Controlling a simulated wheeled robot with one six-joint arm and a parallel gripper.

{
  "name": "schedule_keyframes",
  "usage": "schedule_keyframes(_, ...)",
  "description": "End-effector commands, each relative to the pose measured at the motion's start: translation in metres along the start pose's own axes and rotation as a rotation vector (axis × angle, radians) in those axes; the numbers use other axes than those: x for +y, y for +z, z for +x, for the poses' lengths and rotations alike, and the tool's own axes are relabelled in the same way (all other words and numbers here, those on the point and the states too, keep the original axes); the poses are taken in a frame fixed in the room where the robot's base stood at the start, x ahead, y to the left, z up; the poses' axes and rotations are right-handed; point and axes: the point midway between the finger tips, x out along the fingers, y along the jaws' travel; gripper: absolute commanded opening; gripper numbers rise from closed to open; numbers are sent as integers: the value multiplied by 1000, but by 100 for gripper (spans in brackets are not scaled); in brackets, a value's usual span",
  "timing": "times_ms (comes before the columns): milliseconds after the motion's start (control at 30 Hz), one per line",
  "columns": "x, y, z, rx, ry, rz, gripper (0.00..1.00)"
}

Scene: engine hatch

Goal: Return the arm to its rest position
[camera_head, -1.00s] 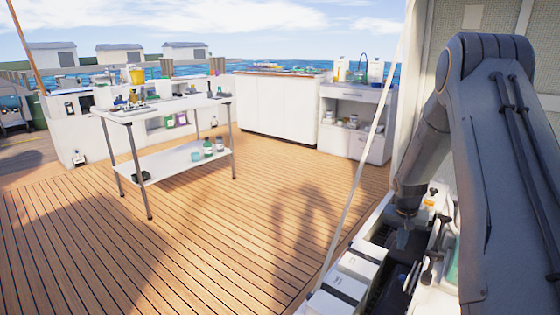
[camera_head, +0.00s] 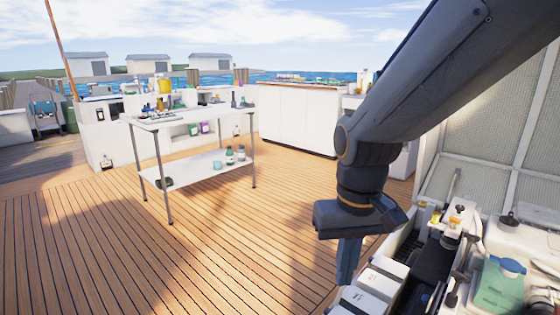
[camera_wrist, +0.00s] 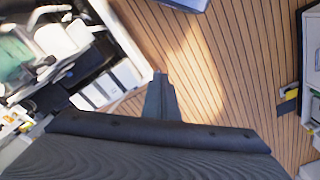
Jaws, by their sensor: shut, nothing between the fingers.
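My gripper (camera_head: 347,264) hangs below the wrist in the head view, fingers pointing down and closed together with nothing between them. It is beside the left edge of the open engine hatch, above the deck. In the wrist view my gripper (camera_wrist: 160,85) shows its closed fingers against the wood planks. My arm (camera_head: 430,80) crosses the upper right of the head view and bends down to the wrist.
A metal-legged white table (camera_head: 200,166) stands on the deck at left. White cabinets (camera_head: 298,118) line the back. The wooden deck (camera_head: 255,245) between is clear.

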Motion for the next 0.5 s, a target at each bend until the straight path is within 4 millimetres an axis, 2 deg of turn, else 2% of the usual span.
schedule_keyframes(100,-15,27,-6,-8,-15,-53,0)
schedule_keyframes(300,-32,65,-10,-25,-37,-123,0)
schedule_keyframes(433,-40,87,-11,-34,-50,-164,0)
schedule_keyframes(500,-38,88,-18,-39,-48,-153,0)
